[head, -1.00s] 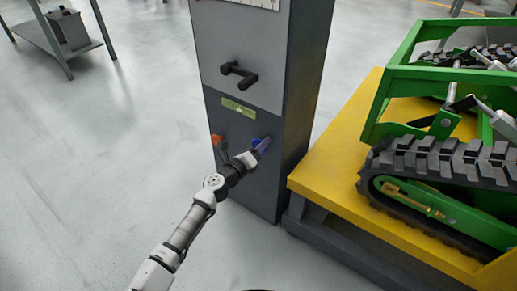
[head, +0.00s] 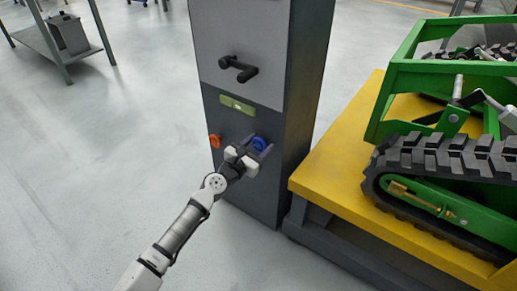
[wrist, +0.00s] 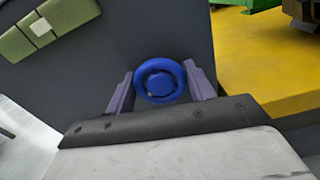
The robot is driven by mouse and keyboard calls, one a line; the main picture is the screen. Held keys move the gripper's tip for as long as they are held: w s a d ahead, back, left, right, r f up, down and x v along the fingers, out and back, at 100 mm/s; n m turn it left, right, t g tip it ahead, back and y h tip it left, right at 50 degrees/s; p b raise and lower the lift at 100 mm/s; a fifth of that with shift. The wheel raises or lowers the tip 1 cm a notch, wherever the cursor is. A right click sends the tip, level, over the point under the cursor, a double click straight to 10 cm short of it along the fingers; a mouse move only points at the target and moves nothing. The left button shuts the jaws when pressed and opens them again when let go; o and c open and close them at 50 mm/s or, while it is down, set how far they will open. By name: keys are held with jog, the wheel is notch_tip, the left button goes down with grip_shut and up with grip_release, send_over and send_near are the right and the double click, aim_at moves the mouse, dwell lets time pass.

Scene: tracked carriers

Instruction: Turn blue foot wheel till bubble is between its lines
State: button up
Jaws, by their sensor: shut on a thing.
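The blue foot wheel (head: 259,143) sits on the lower dark front of the grey column. My gripper (wrist: 163,85) is shut on the blue wheel, one purple-grey finger on each side of its rim. It also shows in the head view (head: 256,148), reaching up from below left. The green bubble level (head: 238,104) is on the column above the wheels. In the wrist view the level (wrist: 42,30) lies tilted at the upper left, with a pale bubble near its visible middle.
An orange wheel (head: 215,141) sits left of the blue one. A black handle (head: 239,69) sticks out above the level. A yellow platform (head: 345,150) with a green tracked carrier (head: 420,75) stands close on the right.

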jog(key=m+b, duration=0.1)
jog(key=m, duration=0.2)
jog(key=m+b, duration=0.2)
jog(key=m, duration=0.1)
jog(key=shift+f+m, duration=0.2)
jog(key=shift+m, duration=0.1)
jog(key=m+b, duration=0.1)
jog(key=m, duration=0.4)
jog(key=shift+r+m, duration=0.15)
jog(key=shift+m, duration=0.25)
jog(key=m+p, duration=0.1)
jog(key=m, duration=0.4)
jog(key=shift+r, duration=0.15)
jog(key=m+p, duration=0.3)
jog(key=m, duration=0.1)
jog(key=shift+p, duration=0.3)
jog(key=shift+m+p, duration=0.6)
jog(key=shift+m, duration=0.3)
jog(key=o, duration=1)
jog(key=shift+c, duration=0.2)
